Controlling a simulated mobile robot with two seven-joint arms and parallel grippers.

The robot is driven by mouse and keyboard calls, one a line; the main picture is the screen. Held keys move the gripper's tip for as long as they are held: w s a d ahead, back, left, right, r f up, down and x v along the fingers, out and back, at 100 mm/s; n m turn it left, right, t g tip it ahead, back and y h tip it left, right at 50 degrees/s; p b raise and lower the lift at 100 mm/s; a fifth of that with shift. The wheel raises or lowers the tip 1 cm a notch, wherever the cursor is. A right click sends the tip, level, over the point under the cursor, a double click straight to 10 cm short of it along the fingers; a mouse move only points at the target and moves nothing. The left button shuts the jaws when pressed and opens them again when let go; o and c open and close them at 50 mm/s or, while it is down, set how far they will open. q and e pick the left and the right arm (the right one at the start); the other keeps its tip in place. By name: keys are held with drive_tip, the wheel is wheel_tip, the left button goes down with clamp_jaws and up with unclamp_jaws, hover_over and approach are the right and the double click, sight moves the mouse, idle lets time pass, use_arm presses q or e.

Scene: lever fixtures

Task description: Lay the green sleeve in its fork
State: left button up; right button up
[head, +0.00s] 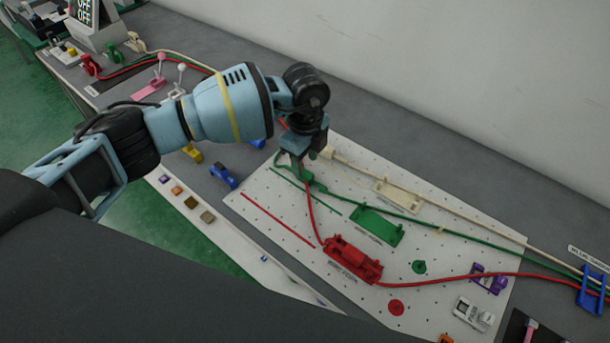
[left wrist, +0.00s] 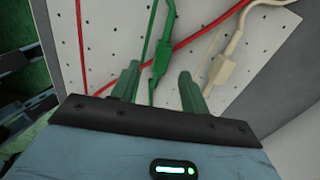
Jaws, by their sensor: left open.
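The green sleeve (head: 308,179) is on the green cable near the board's upper left, partly hidden by my left gripper (head: 294,167). The left wrist view shows the sleeve (left wrist: 160,62) between the two spread fingers of the gripper (left wrist: 157,84), with gaps at the sides. The gripper is open and points down at the board. The green fork (head: 377,226) is a flat green holder on the board, to the right of the gripper, with no sleeve in it. My right gripper is not in view.
The red holder (head: 352,260) has a red sleeve and cable in it. The cream holder (head: 397,195) is empty; the cream sleeve (left wrist: 222,69) lies beside the green one. The red cable (left wrist: 205,33) crosses close by. A blue clip (head: 592,290) holds cables at right.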

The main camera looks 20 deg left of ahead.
sight(305, 172)
use_arm(q)
wheel_tip(305, 172, down, 5)
drive_tip(key=shift+w, duration=0.1)
clamp_jaws()
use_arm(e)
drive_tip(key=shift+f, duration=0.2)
use_arm(q)
drive_tip(key=shift+r, duration=0.1)
